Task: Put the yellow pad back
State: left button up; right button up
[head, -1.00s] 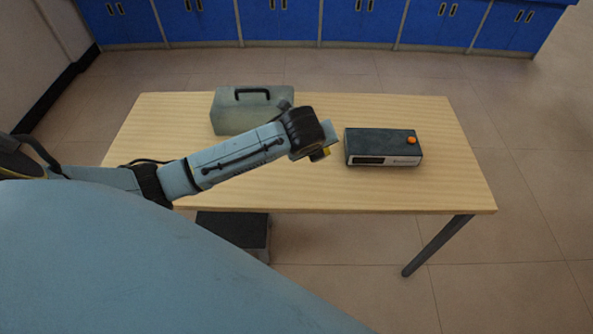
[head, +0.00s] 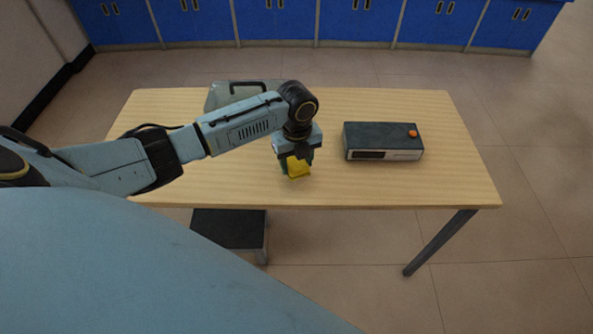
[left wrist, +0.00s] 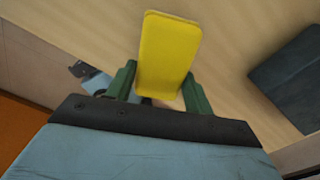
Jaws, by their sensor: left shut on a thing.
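The yellow pad (head: 298,168) is at the tips of my left gripper (head: 295,162), low over the front middle of the table in the head view. In the left wrist view the pad (left wrist: 168,52) is a flat yellow block with rounded corners, between the two green fingers of the left gripper (left wrist: 160,88), which is shut on it. I cannot tell whether the pad touches the table. My right gripper is not in view.
A dark box with an orange knob (head: 383,141) stands on the wooden table (head: 400,185), right of the gripper. A grey-green case (head: 222,96) stands behind my left arm, partly hidden. The table's front edge is close. A dark step (head: 228,228) is on the floor below.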

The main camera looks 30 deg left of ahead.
aim_at(297, 162)
pick_arm(q)
notch_tip(297, 162, down, 4)
jog(key=shift+r+b, duration=0.25)
jog(key=shift+b, duration=0.15)
jog(key=o, duration=0.9)
jog(key=shift+r, duration=0.5)
notch_tip(297, 162, up, 10)
jog(key=p, duration=0.2)
jog(key=shift+r+p, duration=0.2)
jog(key=shift+p, duration=0.15)
jog(key=shift+r, duration=0.35)
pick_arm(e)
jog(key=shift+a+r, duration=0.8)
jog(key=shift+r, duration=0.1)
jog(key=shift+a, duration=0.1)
